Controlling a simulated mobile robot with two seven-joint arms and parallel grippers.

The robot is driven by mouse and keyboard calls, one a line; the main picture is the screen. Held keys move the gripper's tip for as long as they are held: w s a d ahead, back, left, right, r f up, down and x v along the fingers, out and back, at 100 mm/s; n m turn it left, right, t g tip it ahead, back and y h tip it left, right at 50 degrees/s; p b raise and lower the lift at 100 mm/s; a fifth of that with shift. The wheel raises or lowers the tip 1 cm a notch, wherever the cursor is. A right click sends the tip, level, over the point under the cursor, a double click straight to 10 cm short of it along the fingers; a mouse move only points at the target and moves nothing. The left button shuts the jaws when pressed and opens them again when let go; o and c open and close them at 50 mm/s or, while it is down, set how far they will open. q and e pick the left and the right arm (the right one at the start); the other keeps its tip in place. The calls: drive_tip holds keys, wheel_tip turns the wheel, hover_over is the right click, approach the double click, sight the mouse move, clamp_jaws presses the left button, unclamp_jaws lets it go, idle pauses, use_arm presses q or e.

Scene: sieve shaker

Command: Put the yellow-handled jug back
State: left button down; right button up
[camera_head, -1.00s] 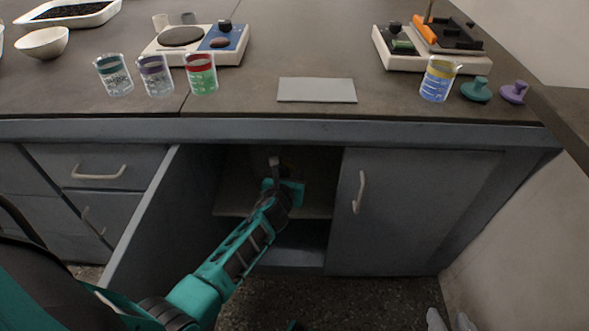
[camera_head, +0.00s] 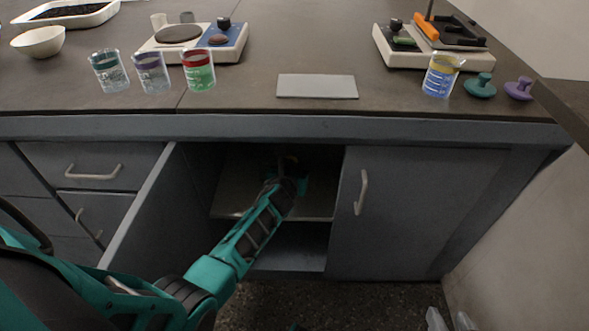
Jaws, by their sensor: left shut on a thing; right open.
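My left gripper (camera_head: 287,165) is inside the open cupboard below the counter, above its shelf (camera_head: 233,200). The wrist and the shadow hide most of its fingers. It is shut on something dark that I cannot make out. No yellow handle shows, so I cannot tell the jug's shape or whether it touches the shelf.
The open left door (camera_head: 145,215) stands beside my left arm; the right door (camera_head: 415,210) is shut. On the counter are several colour-banded beakers, including a yellow-banded one (camera_head: 440,76), a grey plate (camera_head: 317,87), a hotplate (camera_head: 165,50) and two knobbed pieces (camera_head: 480,87).

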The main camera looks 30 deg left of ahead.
use_arm(q)
drive_tip(key=shift+f, duration=0.1)
drive_tip(key=c, duration=1.5)
unclamp_jaws()
drive_tip(key=shift+c, duration=0.2)
drive_tip(key=o, duration=0.4)
